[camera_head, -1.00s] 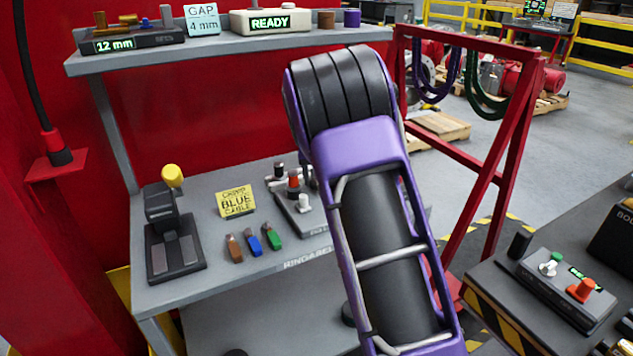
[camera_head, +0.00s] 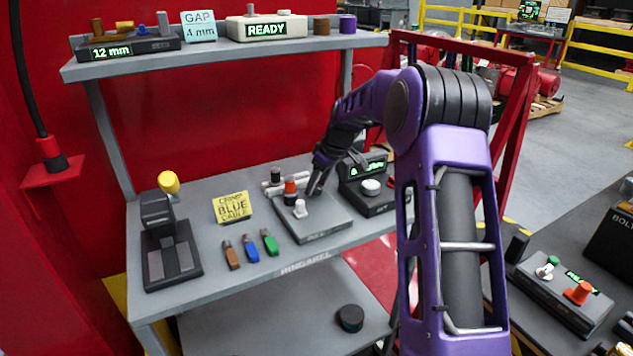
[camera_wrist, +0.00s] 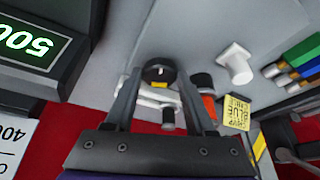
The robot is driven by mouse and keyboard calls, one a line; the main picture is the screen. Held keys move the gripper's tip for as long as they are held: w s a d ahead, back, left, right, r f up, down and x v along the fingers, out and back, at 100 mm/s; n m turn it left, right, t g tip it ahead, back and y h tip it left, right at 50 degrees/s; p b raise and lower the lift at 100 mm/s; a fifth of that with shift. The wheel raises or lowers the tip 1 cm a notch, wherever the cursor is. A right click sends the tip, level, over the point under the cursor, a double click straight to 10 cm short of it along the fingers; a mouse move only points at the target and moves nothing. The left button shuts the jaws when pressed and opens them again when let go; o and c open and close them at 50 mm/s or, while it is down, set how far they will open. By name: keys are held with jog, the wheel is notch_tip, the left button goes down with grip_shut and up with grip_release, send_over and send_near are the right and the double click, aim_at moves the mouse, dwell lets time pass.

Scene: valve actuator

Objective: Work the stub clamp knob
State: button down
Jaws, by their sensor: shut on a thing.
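The stub clamp knob, a round black knob (camera_wrist: 160,70) with a pale pointer mark, sits between my fingertips in the wrist view. My gripper (camera_wrist: 158,78) is shut on it, one finger on each side. In the head view my gripper (camera_head: 316,188) reaches down to the right rear of a dark grey fixture (camera_head: 318,225) on the bench, and hides the knob there. White bars (camera_wrist: 158,97) lie just below the knob in the wrist view. The fixture also carries a red knob (camera_head: 290,188) and a white knob (camera_head: 300,209).
A black box with a green display and white knob (camera_head: 371,187) stands close right of my gripper. A yellow card (camera_head: 232,207), several coloured cable pieces (camera_head: 251,249) and a yellow-topped lever (camera_head: 168,183) are at left. A shelf (camera_head: 220,55) overhangs the bench's back.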

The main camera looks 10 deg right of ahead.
jog(key=n+p, duration=0.1)
jog(key=n, duration=0.1)
jog(key=n+g+y+p, duration=0.1)
jog(key=shift+w+d+r+n, duration=0.15)
jog(key=shift+n, duration=0.25)
jog(key=n+g+p, duration=0.1)
jog(key=n+p, duration=0.1)
jog(key=n, duration=0.1)
jog(key=shift+w+y, duration=0.15)
jog(key=shift+y, duration=0.15)
jog(key=shift+w+n+g+p, duration=0.1)
jog(key=shift+n+g+p, duration=0.45)
jog(key=shift+n+p, duration=0.5)
jog(key=shift+w+n+g+p, duration=0.1)
jog(key=shift+n+g+p, duration=0.5)
jog(key=shift+n, duration=0.85)
jog(key=shift+f, duration=0.2)
jog(key=shift+c, duration=1.2)
grip_release()
jog(key=shift+r, duration=0.1)
